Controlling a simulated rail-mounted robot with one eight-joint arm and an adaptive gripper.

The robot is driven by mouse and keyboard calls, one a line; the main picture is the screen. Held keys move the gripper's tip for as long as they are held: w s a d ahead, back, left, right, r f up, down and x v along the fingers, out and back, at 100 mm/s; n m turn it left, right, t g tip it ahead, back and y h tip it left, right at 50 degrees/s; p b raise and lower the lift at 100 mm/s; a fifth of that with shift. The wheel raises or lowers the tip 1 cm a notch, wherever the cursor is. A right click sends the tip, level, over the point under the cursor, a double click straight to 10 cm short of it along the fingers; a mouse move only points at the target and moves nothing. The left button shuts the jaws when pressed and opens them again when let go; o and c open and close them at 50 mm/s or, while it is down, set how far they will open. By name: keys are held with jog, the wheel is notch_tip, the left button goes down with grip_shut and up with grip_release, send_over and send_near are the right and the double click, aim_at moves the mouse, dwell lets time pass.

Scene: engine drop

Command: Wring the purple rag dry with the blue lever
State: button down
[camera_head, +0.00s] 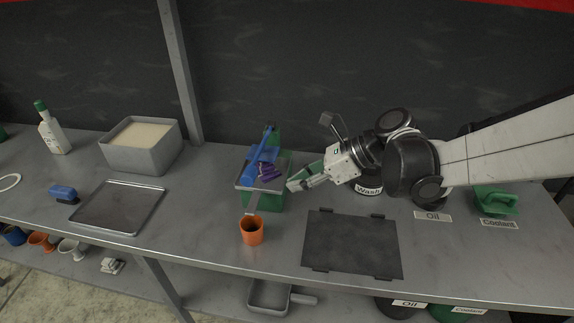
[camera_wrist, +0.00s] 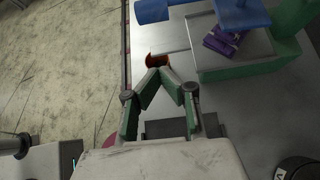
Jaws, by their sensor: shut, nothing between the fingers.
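The purple rag (camera_head: 268,172) lies folded on the grey tray of a green wringer (camera_head: 268,200). It also shows in the wrist view (camera_wrist: 224,40), partly covered by a blue plate (camera_wrist: 242,12). The blue lever (camera_head: 262,142) is on the wringer, angled across and over the tray. Its blue end shows at the top of the wrist view (camera_wrist: 152,10). My gripper (camera_head: 291,186) is just right of the wringer in the head view, with its fingers pointing left. Its green-padded fingertips (camera_wrist: 160,72) meet at the tips and hold nothing. It is apart from the rag and the lever.
An orange cup (camera_head: 252,232) stands in front of the wringer near the table's front edge. A dark mat (camera_head: 352,244) lies to its right. A metal tray (camera_head: 120,208), a grey bin (camera_head: 140,154) and a blue brush-like item (camera_head: 63,192) are at left.

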jog(key=a+f+p, duration=0.1)
jog(key=a, duration=0.7)
jog(key=shift+w+f, duration=0.25)
jog(key=shift+w, duration=0.15)
jog(key=shift+a+r+p, duration=0.1)
jog(key=shift+a+p, duration=0.05)
jog(key=shift+p, duration=0.15)
